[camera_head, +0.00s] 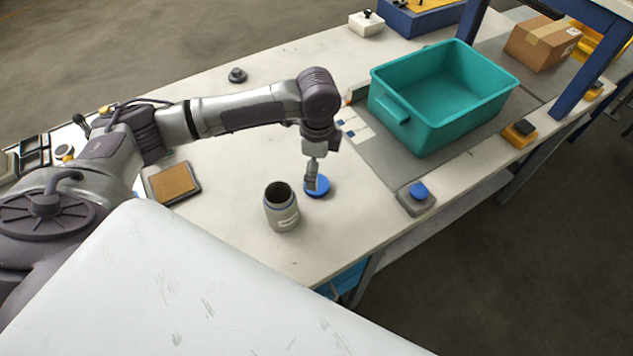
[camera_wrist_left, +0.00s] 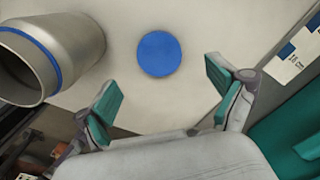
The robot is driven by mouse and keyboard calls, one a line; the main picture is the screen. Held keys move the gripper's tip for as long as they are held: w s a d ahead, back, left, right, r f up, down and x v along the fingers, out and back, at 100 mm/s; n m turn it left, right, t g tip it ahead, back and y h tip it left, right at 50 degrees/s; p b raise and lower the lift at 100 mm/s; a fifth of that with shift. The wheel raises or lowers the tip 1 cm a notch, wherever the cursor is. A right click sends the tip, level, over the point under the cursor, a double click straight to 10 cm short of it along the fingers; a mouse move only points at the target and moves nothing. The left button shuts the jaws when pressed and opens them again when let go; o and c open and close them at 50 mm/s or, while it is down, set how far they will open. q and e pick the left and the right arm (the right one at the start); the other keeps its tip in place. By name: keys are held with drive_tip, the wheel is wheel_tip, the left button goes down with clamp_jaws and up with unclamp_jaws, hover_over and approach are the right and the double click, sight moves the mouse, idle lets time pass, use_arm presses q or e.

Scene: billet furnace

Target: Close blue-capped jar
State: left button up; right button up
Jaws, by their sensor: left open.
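A grey metal jar (camera_head: 281,208) stands upright and open on the white table, its dark mouth uncovered. A blue ring runs around its neck in the left wrist view (camera_wrist_left: 40,52). The round blue cap (camera_head: 322,187) lies flat on the table just right of the jar. My left gripper (camera_head: 312,188) points down over the cap and partly covers it in the head view. In the left wrist view the left gripper (camera_wrist_left: 165,95) is open, with the cap (camera_wrist_left: 159,54) beyond its fingertips and nothing between the fingers. My right gripper is not in view.
A teal bin (camera_head: 440,95) stands to the right on a grey mat. A grey box with a blue button (camera_head: 417,198) sits near the table's front edge. A brown pad (camera_head: 173,184) lies left of the jar. A small dark knob (camera_head: 237,76) lies at the back.

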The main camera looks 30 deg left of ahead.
sight(323, 183)
use_arm(q)
drive_tip(key=shift+f, duration=0.2)
wheel_tip(323, 183, down, 5)
drive_tip(key=shift+s+r+p, duration=0.1)
drive_tip(key=shift+p, duration=0.7)
drive_tip(key=shift+f, duration=0.25)
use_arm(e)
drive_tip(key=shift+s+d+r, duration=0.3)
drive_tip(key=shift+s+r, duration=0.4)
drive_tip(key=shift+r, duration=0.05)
use_arm(q)
drive_tip(key=shift+c, duration=0.2)
drive_tip(key=c, duration=0.8)
